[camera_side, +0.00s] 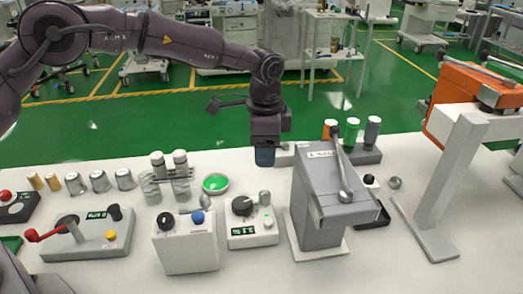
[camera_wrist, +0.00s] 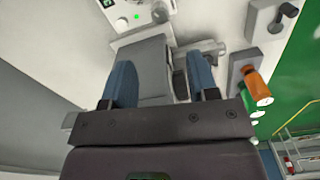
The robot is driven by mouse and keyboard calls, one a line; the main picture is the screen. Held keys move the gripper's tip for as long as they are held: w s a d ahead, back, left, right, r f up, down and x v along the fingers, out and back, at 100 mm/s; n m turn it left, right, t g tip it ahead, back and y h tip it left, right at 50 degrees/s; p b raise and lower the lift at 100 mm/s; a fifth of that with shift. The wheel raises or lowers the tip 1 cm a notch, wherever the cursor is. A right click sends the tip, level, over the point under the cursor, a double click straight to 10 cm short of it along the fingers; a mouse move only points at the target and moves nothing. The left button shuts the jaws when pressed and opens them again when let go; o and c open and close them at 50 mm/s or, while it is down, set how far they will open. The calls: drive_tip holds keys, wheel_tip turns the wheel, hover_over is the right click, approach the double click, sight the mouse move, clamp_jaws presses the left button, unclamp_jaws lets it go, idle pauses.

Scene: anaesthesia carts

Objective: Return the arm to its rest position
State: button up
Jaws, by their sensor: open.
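My gripper (camera_side: 265,157) hangs from my arm above the back part of the white table in the side view, pointing down. In the wrist view its two blue fingers (camera_wrist: 161,85) are spread apart with nothing held between them. The grey lever box (camera_side: 325,190) stands to the right of the gripper in the side view. In the wrist view a grey box top (camera_wrist: 145,60) shows beyond and between the fingers. The gripper appears apart from everything around it.
A dial box (camera_side: 252,232) and a blue-knob box (camera_side: 187,243) stand in front, left of the lever box. A green dish (camera_side: 215,183) and several metal cups (camera_side: 100,180) are at left. Capped bottles (camera_side: 351,134) stand behind the lever box. An orange unit (camera_side: 470,95) on a white stand is at right.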

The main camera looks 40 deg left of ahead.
drive_tip(key=s+a+r+n+t, duration=0.2)
drive_tip(key=s+a+r, duration=0.3)
drive_tip(key=s, duration=0.5)
drive_tip(key=s+a+r+n+t, duration=0.1)
drive_tip(key=s+a+r+n, duration=0.4)
drive_tip(key=s, duration=0.6)
drive_tip(key=s+a+r+n+t, duration=0.2)
drive_tip(key=s+a+r, duration=0.3)
drive_tip(key=s, duration=0.6)
wheel_tip(320, 180, up, 3)
drive_tip(key=shift+a+f+n+t, duration=0.1)
drive_tip(key=shift+a+n+t, duration=0.25)
drive_tip(key=shift+n, duration=0.55)
idle(3.1)
